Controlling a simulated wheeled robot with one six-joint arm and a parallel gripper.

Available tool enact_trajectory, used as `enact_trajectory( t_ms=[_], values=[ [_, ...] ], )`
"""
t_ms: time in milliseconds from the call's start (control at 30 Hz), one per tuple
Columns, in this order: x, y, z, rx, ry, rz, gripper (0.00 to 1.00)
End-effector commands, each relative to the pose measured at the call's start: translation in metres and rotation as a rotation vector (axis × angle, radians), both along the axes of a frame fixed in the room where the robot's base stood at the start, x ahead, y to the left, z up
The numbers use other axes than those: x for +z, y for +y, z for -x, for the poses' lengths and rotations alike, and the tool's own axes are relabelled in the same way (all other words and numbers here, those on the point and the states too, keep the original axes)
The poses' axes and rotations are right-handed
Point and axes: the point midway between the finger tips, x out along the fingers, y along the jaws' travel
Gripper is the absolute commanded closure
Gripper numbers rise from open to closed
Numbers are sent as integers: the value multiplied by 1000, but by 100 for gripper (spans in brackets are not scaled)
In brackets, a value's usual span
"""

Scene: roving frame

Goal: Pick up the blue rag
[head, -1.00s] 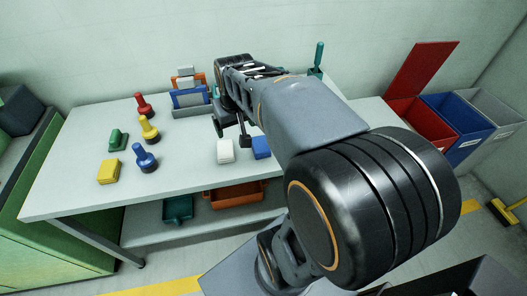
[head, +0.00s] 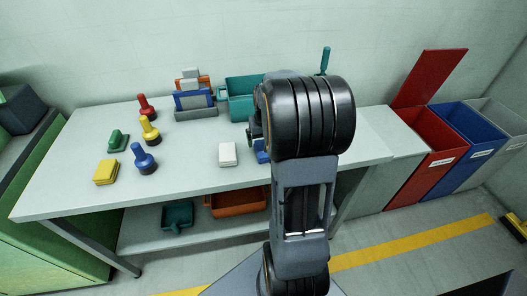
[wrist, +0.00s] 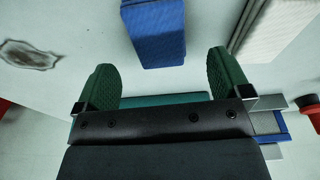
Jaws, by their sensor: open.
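The blue rag (head: 261,153), a folded block, lies on the table's front part. In the head view my arm hides most of it. In the wrist view it shows at the top centre (wrist: 153,32), cut off by the frame edge. My gripper (wrist: 165,78) is open and empty, its two green pads apart, with the rag ahead of the gap between them and not between the pads. In the head view the gripper is mostly hidden behind my arm. I cannot tell its exact height above the table.
A white rag (head: 228,155) lies just left of the blue one. A teal bin (head: 240,103) stands behind. Red and blue bins (head: 475,140) are at right.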

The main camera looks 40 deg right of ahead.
Motion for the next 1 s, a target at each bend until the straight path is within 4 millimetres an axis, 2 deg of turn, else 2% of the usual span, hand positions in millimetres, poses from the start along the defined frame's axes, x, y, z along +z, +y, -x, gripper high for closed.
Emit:
enact_trajectory(
  t_ms=[433, 1000],
  values=[
    [-48, -2, -5, 1, 2, -2, 4],
    [-53, -2, -6, 0, 1, 0, 4]
  ],
)
